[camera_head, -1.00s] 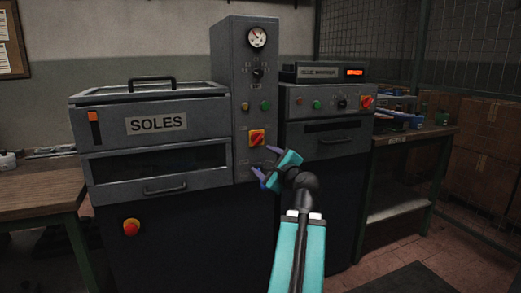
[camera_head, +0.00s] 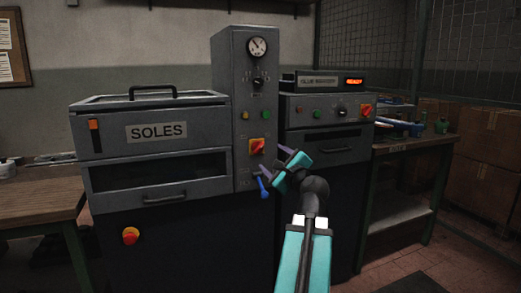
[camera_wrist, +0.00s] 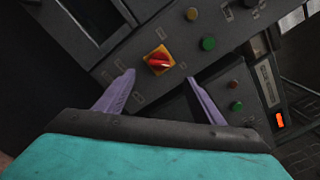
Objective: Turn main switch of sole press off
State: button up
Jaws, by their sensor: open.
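The sole press (camera_head: 152,188) carries the SOLES sign, with a tall grey control column at its right. Its main switch (camera_head: 257,146), a red handle on a yellow plate, is on this column below a yellow and a green button. In the wrist view the switch (camera_wrist: 159,62) lies ahead between the fingers, nearer the left one, and is unobstructed. I cannot tell its on or off marking. My gripper (camera_head: 274,170) is open and empty, in front of the column, low and right of the switch in the head view. Its fingers (camera_wrist: 160,95) do not touch the switch.
The glue machine (camera_head: 325,110) to the right has its own red-and-yellow switch (camera_head: 366,110) and a lit orange display (camera_head: 354,82). A red emergency button (camera_head: 130,236) is at the press's lower left. Wooden benches (camera_head: 40,198) flank the machines.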

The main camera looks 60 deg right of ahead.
aim_at(259, 148)
jog(key=shift+w+d+r+p, duration=0.2)
jog(key=shift+w+d+p, duration=0.25)
jog(key=shift+p, duration=0.35)
jog(key=w+p, duration=0.1)
jog(key=p, duration=0.2)
jog(key=shift+d+p, duration=0.15)
jog(key=shift+p, duration=0.25)
jog(key=w+d+p, duration=0.1)
jog(key=p, duration=0.8)
jog(key=shift+f+p+x, duration=0.2)
jog(key=shift+p+x, duration=1.8)
jog(key=shift+x, duration=2.1)
jog(key=c, duration=1.1)
